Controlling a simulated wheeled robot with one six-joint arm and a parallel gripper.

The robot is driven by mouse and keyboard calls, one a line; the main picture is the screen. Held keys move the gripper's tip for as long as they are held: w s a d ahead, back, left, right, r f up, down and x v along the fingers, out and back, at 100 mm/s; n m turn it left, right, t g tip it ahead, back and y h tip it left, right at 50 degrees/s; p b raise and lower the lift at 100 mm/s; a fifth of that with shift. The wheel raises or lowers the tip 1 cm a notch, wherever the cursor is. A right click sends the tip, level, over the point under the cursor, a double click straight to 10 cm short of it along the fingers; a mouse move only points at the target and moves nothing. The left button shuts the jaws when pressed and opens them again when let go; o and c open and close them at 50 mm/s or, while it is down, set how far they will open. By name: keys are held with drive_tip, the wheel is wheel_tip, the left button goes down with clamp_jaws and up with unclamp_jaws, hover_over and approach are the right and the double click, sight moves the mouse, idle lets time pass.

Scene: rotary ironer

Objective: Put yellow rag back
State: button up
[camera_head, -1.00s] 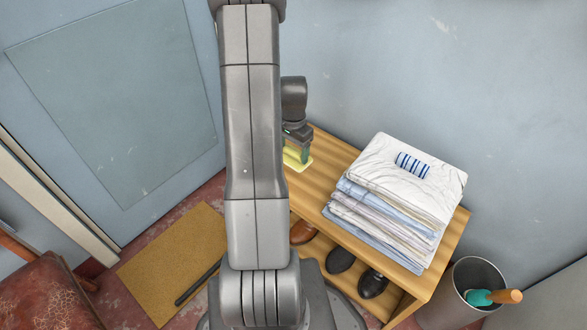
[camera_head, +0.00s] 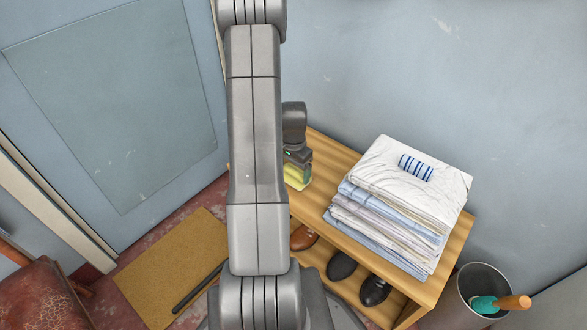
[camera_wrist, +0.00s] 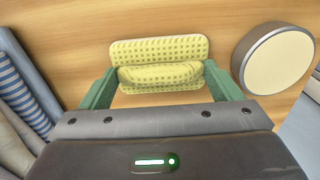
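The yellow rag (camera_wrist: 160,50) shows in the wrist view as a flat, dotted pad with a raised fold between the two green fingers. My gripper (camera_wrist: 160,80) has closed on that fold, a finger at each end. In the head view the rag (camera_head: 297,178) shows just below my gripper (camera_head: 298,168), over the left part of the wooden bench (camera_head: 335,155). My arm hides part of this area. I cannot tell whether the rag touches the bench top.
A pile of folded shirts (camera_head: 395,220) with a striped roll (camera_head: 415,167) stands to the right. Shoes (camera_head: 342,265) sit on the lower shelf. A bin (camera_head: 480,285) stands at lower right.

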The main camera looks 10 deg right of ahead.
sight(293, 171)
drive_tip(key=shift+o, duration=0.5)
drive_tip(key=shift+r, duration=0.15)
drive_tip(key=shift+r, duration=0.25)
wheel_tip(293, 171, up, 12)
drive_tip(key=p, duration=0.3)
drive_tip(key=shift+f+p, duration=0.2)
drive_tip(key=shift+p, duration=0.15)
